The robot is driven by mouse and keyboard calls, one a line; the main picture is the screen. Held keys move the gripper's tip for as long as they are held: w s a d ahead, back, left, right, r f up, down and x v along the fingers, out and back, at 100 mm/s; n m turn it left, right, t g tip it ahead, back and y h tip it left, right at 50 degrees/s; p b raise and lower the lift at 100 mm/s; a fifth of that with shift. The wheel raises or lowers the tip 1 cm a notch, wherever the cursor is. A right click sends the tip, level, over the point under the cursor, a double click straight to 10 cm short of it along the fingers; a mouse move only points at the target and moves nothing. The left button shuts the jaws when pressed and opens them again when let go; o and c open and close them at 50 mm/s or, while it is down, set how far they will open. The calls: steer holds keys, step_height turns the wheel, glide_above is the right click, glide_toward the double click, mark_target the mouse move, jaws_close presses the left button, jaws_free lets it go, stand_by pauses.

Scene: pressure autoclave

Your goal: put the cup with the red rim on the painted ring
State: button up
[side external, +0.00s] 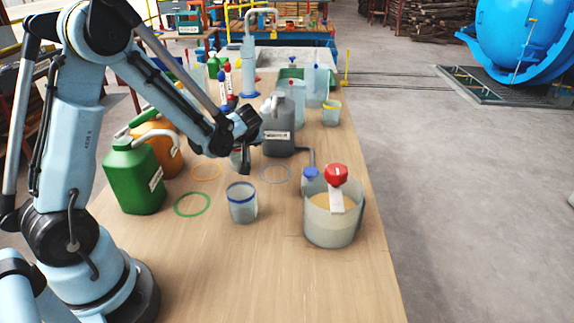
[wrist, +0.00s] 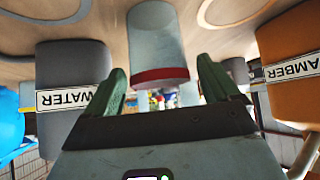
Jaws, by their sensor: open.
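The cup with the red rim (wrist: 157,40) shows in the wrist view, which is upside down. It stands upright on the table, its red rim facing the gripper side of the picture. My gripper (wrist: 160,68) is open, with one green finger on each side of the cup's rim area; no grip on it shows. In the side view my gripper (side external: 244,164) is low over the table and mostly hides the cup. Painted rings lie on the table: green (side external: 178,208), orange (side external: 193,175) and grey (side external: 263,176). All three look empty.
A blue-rimmed cup (side external: 242,207) and a large beaker with a red-topped item (side external: 331,222) stand nearer the front. Green (side external: 133,178) and orange (side external: 168,140) jugs stand left, a grey WATER jug (side external: 279,132) behind. The front table is clear.

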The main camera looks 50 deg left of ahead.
steer(key=shift+a+f, duration=0.2)
steer(key=shift+c, duration=0.2)
steer(key=c, duration=1.1)
steer(key=shift+r, duration=0.15)
